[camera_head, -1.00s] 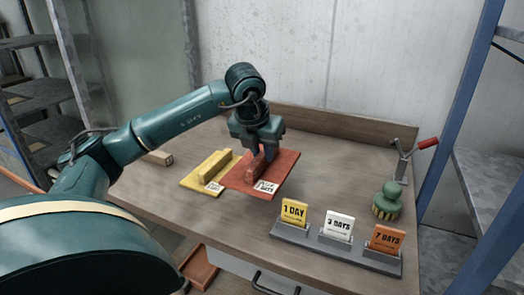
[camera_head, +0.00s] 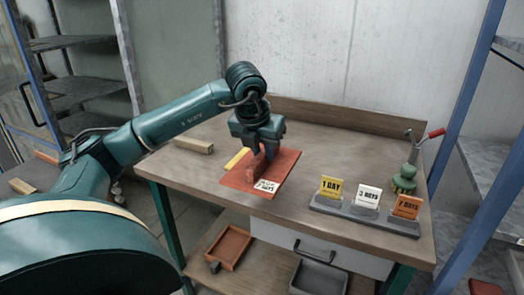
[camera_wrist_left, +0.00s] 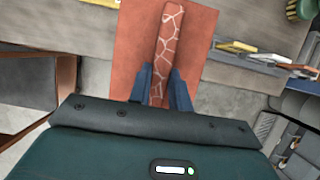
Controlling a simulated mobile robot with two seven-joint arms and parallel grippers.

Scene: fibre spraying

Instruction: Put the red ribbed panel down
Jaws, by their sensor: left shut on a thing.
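The red ribbed panel (camera_head: 243,180) is a flat red sheet with a raised rib and a white printed label (camera_head: 267,185). My left gripper (camera_head: 266,150) is shut on the rib from above. In the left wrist view the rib (camera_wrist_left: 168,38), marked with pale crack-like lines, stands between the two fingers (camera_wrist_left: 164,88), with the red panel (camera_wrist_left: 130,45) around it. The panel appears held above the workbench (camera_head: 320,170), close to its front edge; the exact gap is unclear. My right gripper is not in view.
A yellow panel (camera_head: 236,160) is mostly hidden behind the red one. A wooden block (camera_head: 194,145) lies at the back left. A grey rack (camera_head: 365,215) with day cards and a green brush (camera_head: 404,180) occupy the right. Bare bench lies behind and right of the panel.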

